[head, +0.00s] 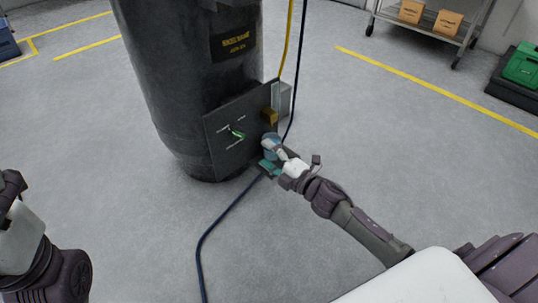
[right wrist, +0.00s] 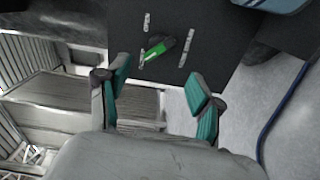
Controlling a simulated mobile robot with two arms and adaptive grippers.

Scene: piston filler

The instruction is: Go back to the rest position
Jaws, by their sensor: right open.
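My right gripper (head: 268,160) is in front of the lower right of a dark panel on a black cylindrical tank (head: 180,70). In the right wrist view its two teal-padded fingers (right wrist: 157,82) are spread apart with nothing between them. The dark panel (head: 222,152) carries a green switch handle (head: 238,134), set at a slant between small white labels. In the right wrist view the green handle (right wrist: 158,48) lies beyond the fingertips, apart from them. Part of my left gripper (head: 12,184) shows at the left edge; its jaws are not clear.
A blue-grey round part (head: 271,143) sits beside the right gripper. A dark blue hose (head: 215,225) runs across the floor, and a yellow hose (head: 289,45) hangs beside the tank. A shelf cart (head: 430,20) with cardboard boxes stands at the back right. The floor around is mostly clear.

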